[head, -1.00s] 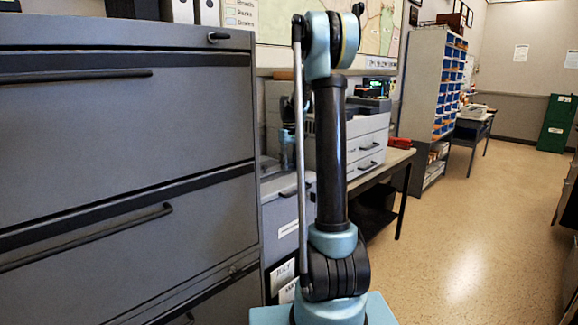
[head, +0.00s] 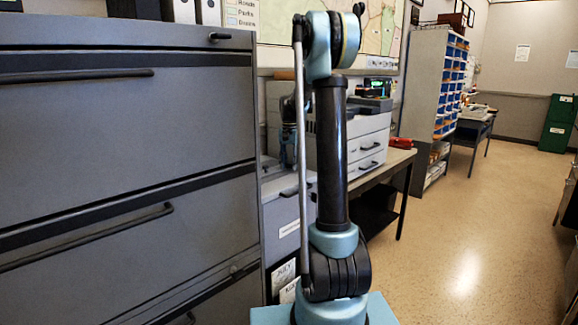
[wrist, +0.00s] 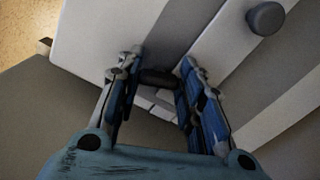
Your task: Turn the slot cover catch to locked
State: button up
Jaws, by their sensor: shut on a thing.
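In the wrist view my gripper (wrist: 160,73) reaches down over pale and grey striped panels. A short dark piece, apparently the slot cover catch (wrist: 157,78), lies crosswise between its fingertips, and the fingers are shut on it. I cannot read any locked mark or tell the catch's setting. In the head view the forearm's far end shows partly behind my arm, above a grey box (head: 284,222) with a white label; the fingertips and catch are not clear there.
A round dark knob (wrist: 265,18) stands on the panel at upper right in the wrist view. A large grey filing cabinet (head: 120,130) fills the left of the head view. A desk (head: 385,170) stands behind my arm. Floor (head: 470,240) at right is clear.

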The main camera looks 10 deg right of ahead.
aim_at(289, 164)
jog(key=shift+m, duration=1.9)
jog(key=o, duration=1.1)
jog(key=shift+c, duration=0.2)
notch_tip(289, 164, up, 12)
